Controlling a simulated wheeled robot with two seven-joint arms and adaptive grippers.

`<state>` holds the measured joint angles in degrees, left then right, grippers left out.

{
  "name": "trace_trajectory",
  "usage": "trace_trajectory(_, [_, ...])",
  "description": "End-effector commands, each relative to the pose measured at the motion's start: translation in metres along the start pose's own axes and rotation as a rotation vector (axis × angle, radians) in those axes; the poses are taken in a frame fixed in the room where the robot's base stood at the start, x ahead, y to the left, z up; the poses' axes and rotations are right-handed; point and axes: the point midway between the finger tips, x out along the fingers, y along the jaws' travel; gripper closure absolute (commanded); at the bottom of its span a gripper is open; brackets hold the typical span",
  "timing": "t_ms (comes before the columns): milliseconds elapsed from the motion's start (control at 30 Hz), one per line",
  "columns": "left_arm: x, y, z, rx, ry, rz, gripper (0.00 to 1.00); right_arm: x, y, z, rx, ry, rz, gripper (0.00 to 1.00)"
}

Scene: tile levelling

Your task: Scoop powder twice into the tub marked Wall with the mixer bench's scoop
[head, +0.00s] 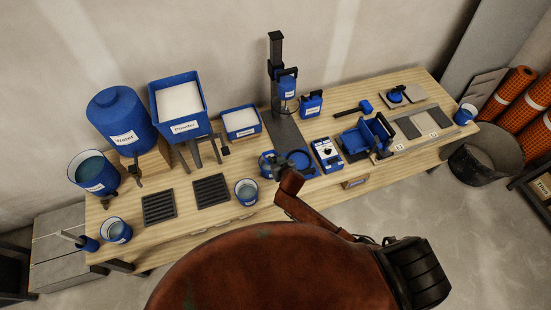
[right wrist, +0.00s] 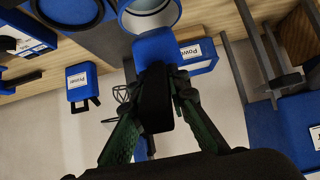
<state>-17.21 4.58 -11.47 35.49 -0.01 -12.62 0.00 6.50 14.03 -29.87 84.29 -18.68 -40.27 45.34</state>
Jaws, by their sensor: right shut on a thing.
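My right gripper (head: 268,165) is over the front edge of the bench, right of a tub (head: 246,192) with pale contents. In the right wrist view my right gripper (right wrist: 160,80) is shut on the black handle of the blue scoop (right wrist: 157,48). A tub rim (right wrist: 150,12) shows just beyond the scoop; whether the scoop holds powder is hidden. The large powder bin (head: 180,99) and a smaller powder bin (head: 241,121) hold white powder. No label reading Wall is legible, so I cannot tell which tub is that one. My left gripper is not in view.
A water drum (head: 121,118), a tub of water (head: 93,172) and two dark grates (head: 159,207) (head: 210,190) are at left. A mixer stand (head: 276,60) rises at the back. A primer jug (right wrist: 82,88) shows in the wrist view. Tile gear (head: 365,135) crowds the right side.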

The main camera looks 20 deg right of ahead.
Motion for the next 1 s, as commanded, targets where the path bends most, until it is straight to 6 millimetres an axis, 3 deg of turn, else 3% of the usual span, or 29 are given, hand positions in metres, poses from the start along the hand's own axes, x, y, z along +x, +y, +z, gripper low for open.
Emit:
trace_trajectory(100, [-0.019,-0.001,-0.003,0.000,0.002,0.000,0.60,-0.001,-0.001,-0.011,-0.002,-0.034,-0.001,1.00])
trace_trajectory(600, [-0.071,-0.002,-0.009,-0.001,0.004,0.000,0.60,0.011,0.000,-0.035,-0.002,-0.229,0.001,1.00])
trace_trajectory(1000, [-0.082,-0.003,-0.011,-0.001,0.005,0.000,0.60,0.020,-0.001,-0.042,-0.002,-0.332,0.000,1.00])
